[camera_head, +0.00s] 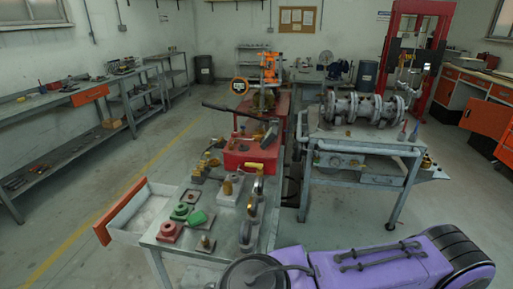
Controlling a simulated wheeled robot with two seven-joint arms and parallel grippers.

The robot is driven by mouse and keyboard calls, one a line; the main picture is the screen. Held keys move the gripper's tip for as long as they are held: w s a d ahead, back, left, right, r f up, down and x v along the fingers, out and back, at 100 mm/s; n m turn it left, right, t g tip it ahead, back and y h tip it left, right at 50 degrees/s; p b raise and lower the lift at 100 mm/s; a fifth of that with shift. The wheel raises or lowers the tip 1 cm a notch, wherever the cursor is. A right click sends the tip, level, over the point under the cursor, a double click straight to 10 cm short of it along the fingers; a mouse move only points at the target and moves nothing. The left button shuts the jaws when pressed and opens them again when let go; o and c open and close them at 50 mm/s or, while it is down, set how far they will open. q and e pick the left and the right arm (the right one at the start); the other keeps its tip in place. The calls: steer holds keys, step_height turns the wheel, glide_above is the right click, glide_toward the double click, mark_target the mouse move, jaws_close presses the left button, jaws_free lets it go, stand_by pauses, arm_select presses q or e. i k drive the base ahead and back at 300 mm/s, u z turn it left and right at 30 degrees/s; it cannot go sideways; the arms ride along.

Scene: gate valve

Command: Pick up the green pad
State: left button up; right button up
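Two small green pieces lie at the left part of the near grey workbench (228,232). One green piece (197,219) lies flat and has an irregular outline. Another, a darker green ring-like piece (181,210), sits just behind and left of it on a small plate. I cannot tell for certain which of them is the green pad. A red ring-like piece (169,231) sits in front and to the left of them. Neither of my grippers shows in this view.
An open drawer (145,207) with an orange front juts left from the bench. Brass fittings (228,186), upright metal rings (246,234) and a red toolbox (250,155) stand around the green pieces. A cart with a flanged valve assembly (365,107) stands to the right.

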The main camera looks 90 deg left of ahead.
mark_target(198, 217)
steer(key=u, duration=2.8)
